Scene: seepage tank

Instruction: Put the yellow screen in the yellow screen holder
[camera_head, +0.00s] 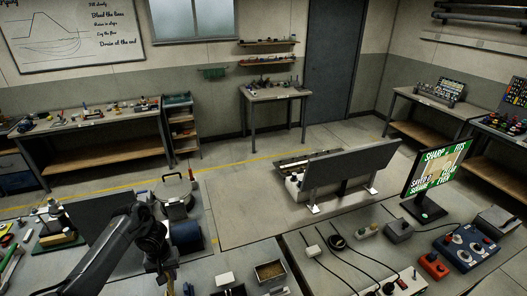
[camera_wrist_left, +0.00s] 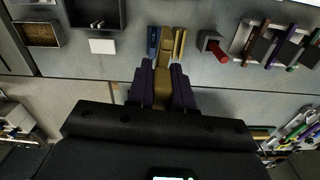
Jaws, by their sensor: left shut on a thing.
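In the left wrist view, my left gripper (camera_wrist_left: 163,88) is shut on a narrow yellow-tan piece (camera_wrist_left: 162,78), which looks like the yellow screen. Its dark purple fingers stand on either side of the piece. Just beyond the fingertips are a small blue upright part (camera_wrist_left: 153,40) and a yellow upright part (camera_wrist_left: 179,42). I cannot tell whether the yellow part belongs to the held piece or to the holder. In the head view my left gripper (camera_head: 176,287) points down at the bottom edge, and its load is not clear there. My right gripper is not in view.
A brown-filled tray (camera_head: 270,272) and a white block (camera_head: 225,279) lie right of my left gripper in the head view. In the left wrist view, a grey block with a red handle (camera_wrist_left: 217,50) stands right of the fingers. A monitor (camera_head: 437,180) stands farther right.

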